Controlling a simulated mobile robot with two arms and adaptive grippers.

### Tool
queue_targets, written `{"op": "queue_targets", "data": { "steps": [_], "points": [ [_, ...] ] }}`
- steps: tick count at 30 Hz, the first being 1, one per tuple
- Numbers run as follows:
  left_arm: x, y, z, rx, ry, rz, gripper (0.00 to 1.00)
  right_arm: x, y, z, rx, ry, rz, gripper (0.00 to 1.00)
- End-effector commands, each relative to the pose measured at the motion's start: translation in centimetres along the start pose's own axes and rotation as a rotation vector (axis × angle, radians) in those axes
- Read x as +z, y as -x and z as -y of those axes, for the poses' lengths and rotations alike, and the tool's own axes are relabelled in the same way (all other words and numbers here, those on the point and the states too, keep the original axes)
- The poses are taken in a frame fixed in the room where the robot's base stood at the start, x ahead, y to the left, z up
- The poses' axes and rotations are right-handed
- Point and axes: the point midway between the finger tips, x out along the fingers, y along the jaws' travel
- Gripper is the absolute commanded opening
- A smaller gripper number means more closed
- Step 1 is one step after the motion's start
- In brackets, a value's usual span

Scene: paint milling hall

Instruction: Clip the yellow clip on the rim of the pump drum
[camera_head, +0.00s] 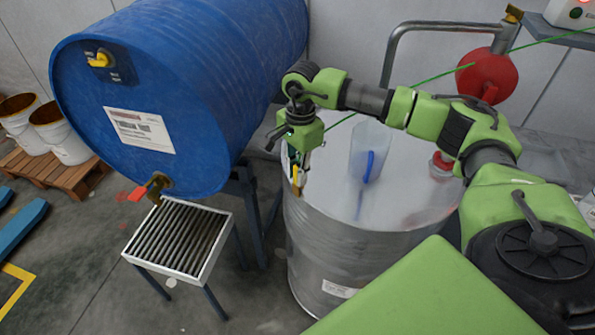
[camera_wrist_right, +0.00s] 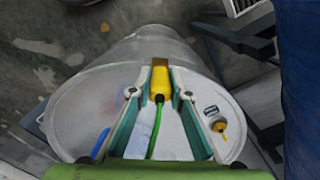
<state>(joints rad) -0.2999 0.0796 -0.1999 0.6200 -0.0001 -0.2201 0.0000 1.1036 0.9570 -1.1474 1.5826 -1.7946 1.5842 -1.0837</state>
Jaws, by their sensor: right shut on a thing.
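The yellow clip (camera_head: 296,174) is between the fingers of my right gripper (camera_head: 299,166), which is shut on it. In the right wrist view the clip (camera_wrist_right: 160,82) sits between the fingertips of the gripper (camera_wrist_right: 160,88), with a green cable (camera_wrist_right: 154,130) running back from it. The pump drum (camera_head: 335,250) is a steel drum standing upright. The clip is at the left part of its rim in the head view and overlaps the rim in the wrist view; I cannot tell whether it touches. My left gripper is not in view.
A clear jug (camera_head: 367,150) with a blue handle stands on the drum top. A blue barrel (camera_head: 190,90) lies at the left, above a slatted grate stand (camera_head: 180,238). A green cable stretches to a red reel (camera_head: 487,75). Open floor lies at the lower left.

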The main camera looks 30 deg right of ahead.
Motion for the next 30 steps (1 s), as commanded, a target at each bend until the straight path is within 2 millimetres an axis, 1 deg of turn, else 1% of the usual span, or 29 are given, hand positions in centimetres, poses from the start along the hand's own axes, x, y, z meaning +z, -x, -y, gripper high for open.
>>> {"op": "queue_targets", "data": {
  "steps": [13,20,30],
  "points": [
    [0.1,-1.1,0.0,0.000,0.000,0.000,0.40,0.0,-1.2,0.0,-0.001,0.000,0.000,0.00],
    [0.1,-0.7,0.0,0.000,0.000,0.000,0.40,0.0,-0.8,0.0,-0.001,0.000,0.000,0.00],
    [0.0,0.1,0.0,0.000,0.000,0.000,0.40,0.0,0.7,0.1,-0.002,0.000,0.001,0.00]
  ]
}}
